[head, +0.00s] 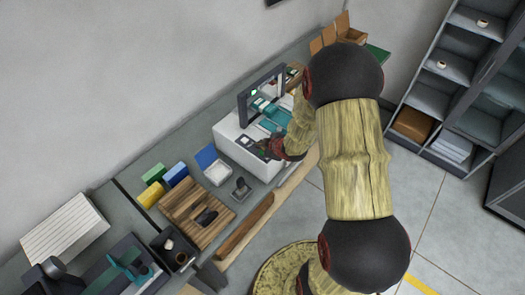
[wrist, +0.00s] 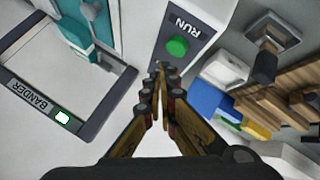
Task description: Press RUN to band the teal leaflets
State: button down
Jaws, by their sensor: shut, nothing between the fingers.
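The RUN button (wrist: 177,47) is a round green button on a dark panel (wrist: 198,27) lettered RUN, in the wrist view. My gripper (wrist: 158,70) is shut and empty, its fingertips just beside the button at the panel's edge; I cannot tell whether they touch anything. The bander (head: 232,135) is a white machine with a dark arch (head: 243,109), and its BANDER label (wrist: 35,98) shows in the wrist view. The teal leaflets (head: 277,119) lie on the machine's top. In the head view my arm hides part of the machine and my fingertips are hard to make out.
A blue-lidded white box (head: 216,174), a wooden slatted rack (head: 180,209) and blue, green and yellow blocks (head: 150,194) stand left of the machine. A dark stand (head: 241,188) is close to its front. Shelves (head: 440,85) stand at the right, with open floor before them.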

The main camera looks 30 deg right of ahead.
aim_at(261, 153)
jog(key=shift+r+p, duration=1.35)
jog(key=shift+r, duration=0.8)
